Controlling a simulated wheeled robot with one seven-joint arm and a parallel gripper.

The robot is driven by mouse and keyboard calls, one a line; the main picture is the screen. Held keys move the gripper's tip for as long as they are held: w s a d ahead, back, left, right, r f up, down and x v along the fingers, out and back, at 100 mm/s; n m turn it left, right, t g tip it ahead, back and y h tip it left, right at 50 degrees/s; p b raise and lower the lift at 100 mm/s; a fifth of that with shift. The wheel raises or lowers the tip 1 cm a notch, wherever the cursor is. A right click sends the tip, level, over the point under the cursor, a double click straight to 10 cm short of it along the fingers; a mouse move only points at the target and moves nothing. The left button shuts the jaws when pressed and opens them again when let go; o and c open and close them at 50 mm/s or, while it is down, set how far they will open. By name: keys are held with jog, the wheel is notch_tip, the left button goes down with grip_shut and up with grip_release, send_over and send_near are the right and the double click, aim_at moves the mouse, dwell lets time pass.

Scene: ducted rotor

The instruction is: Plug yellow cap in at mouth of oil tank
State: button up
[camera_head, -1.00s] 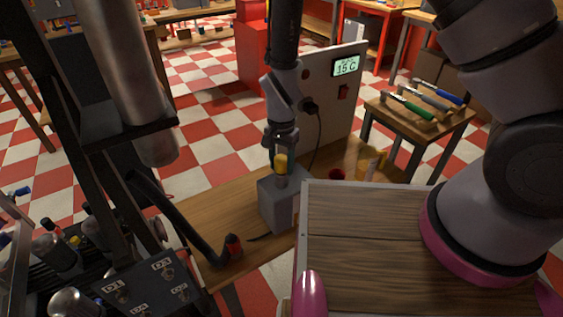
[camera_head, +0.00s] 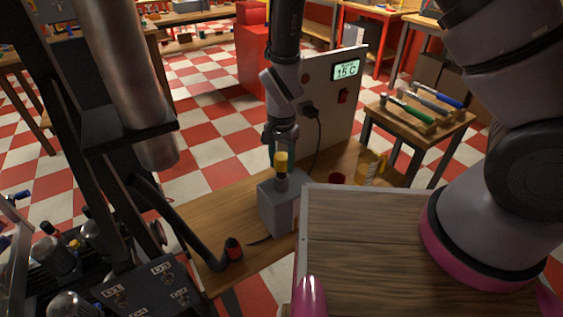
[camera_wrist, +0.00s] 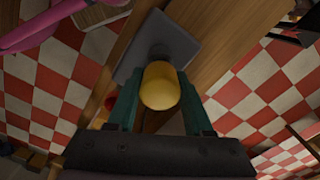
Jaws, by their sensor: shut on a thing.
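The yellow cap (camera_head: 281,160) is between the fingers of my gripper (camera_head: 277,150), which is shut on it. The cap also shows in the wrist view (camera_wrist: 160,88), with the two green fingers on either side of it. The grey oil tank (camera_head: 280,208) stands on the low wooden bench. Its mouth (camera_head: 282,182) is a short neck on top. The cap is upright and right above the mouth; I cannot tell whether they touch. In the wrist view the tank (camera_wrist: 176,48) lies just beyond the cap, and the cap partly covers its neck.
A panel (camera_head: 330,110) with a "15 C" display stands behind the bench. A red cup (camera_head: 336,177) and a yellow mug-like object (camera_head: 372,168) are to the right. A black hose (camera_head: 190,225) runs at left. A wooden top (camera_head: 365,230) is in front.

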aim_at(282, 156)
jog(key=shift+f, duration=0.3)
dwell(0.4)
jog(key=shift+f, duration=0.8)
jog(key=o, duration=1.3)
jog(key=shift+o, duration=0.2)
notch_tip(282, 156, up, 11)
jog(key=shift+f, duration=0.1)
